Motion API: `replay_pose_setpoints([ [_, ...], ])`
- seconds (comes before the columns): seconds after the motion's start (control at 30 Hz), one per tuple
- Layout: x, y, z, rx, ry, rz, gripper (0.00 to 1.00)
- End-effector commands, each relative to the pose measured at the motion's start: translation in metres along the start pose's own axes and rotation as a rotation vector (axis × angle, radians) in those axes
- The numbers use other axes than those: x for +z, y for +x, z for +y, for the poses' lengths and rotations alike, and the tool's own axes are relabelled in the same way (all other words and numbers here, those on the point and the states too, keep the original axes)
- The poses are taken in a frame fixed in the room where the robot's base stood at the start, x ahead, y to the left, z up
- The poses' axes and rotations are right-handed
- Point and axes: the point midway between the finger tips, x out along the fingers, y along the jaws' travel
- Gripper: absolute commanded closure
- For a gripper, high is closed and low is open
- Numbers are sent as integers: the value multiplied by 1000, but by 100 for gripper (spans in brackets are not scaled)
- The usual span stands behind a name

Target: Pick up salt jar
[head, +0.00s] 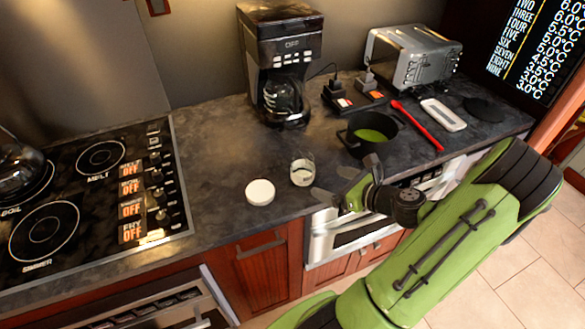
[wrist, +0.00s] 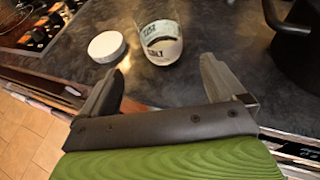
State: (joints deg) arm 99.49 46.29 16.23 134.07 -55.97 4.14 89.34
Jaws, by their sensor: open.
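The salt jar (head: 302,172) is a small glass jar with white contents, standing near the front edge of the dark counter. In the wrist view the jar (wrist: 160,44) shows a label reading "SALT" and lies beyond the fingertips, roughly between their lines. A round white lid (head: 260,192) lies flat on the counter to its left; it also shows in the wrist view (wrist: 106,46). My gripper (head: 328,186) is open and empty at the counter's front edge, just right of the jar and apart from it. In the wrist view both fingers (wrist: 163,78) are spread.
A dark pot with green contents (head: 368,134) stands right of the jar, near my arm. A coffee maker (head: 281,60) and toaster (head: 413,57) stand behind. A red spoon (head: 416,125) lies right. The stovetop (head: 90,190) is left. Counter behind the jar is clear.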

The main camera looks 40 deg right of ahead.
Motion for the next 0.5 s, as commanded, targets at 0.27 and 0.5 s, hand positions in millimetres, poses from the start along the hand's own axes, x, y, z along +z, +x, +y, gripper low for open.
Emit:
replay_pose_setpoints([
  [0.27, -2, 65, 1, 6, -4, 1, 3],
  [0.5, 1, 100, -2, 7, -6, 0, 3],
])
